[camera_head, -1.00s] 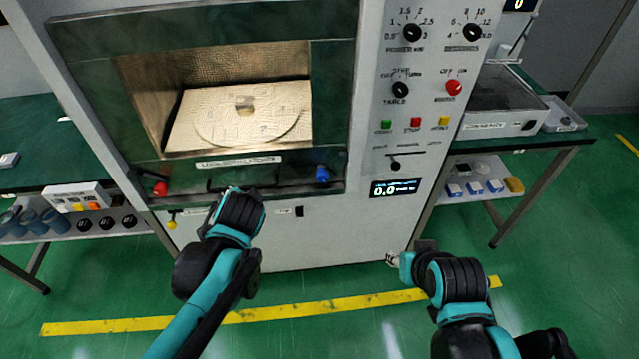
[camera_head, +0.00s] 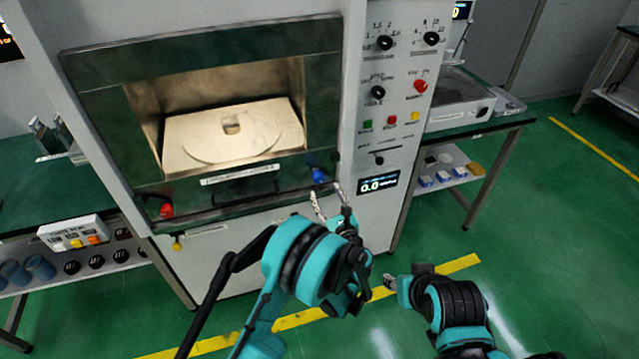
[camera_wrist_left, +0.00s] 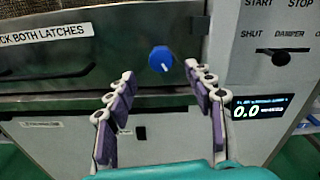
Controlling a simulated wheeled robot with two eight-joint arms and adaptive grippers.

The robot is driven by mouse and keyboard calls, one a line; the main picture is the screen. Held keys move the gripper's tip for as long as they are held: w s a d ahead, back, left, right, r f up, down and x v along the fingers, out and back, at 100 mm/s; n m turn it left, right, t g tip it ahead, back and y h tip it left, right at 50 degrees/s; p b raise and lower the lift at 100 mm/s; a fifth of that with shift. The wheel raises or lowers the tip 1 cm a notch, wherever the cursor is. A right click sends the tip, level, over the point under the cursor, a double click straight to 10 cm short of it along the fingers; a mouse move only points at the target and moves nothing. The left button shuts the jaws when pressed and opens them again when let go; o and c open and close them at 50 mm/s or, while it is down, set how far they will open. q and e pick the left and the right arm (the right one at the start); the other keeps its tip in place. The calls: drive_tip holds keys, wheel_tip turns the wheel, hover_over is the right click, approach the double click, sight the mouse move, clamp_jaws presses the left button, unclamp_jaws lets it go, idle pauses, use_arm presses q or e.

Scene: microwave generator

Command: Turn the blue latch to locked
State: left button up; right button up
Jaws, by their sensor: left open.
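The blue latch (camera_head: 319,175) is a small round knob at the lower right corner of the microwave's door frame. In the left wrist view the blue latch (camera_wrist_left: 160,59) shows between and just beyond the fingertips. My left gripper (camera_head: 328,195) is open and empty, just below and in front of the latch, apart from it. Its two purple-padded fingers (camera_wrist_left: 160,72) show in the left wrist view. My right gripper (camera_head: 390,283) is low in front of the machine; its fingers are too small to judge.
A red latch (camera_head: 166,210) sits at the door's lower left. Right of the blue latch is the control panel with knobs, buttons and a display (camera_head: 378,184) reading 0.0. Side tables with items stand left and right (camera_head: 470,130). The green floor in front is clear.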

sight(319, 180)
use_arm(q)
drive_tip(key=b+x, duration=0.2)
drive_tip(key=x, duration=0.5)
drive_tip(key=shift+w+f, duration=0.15)
drive_tip(key=shift+w, duration=0.2)
drive_tip(key=c, duration=1.2)
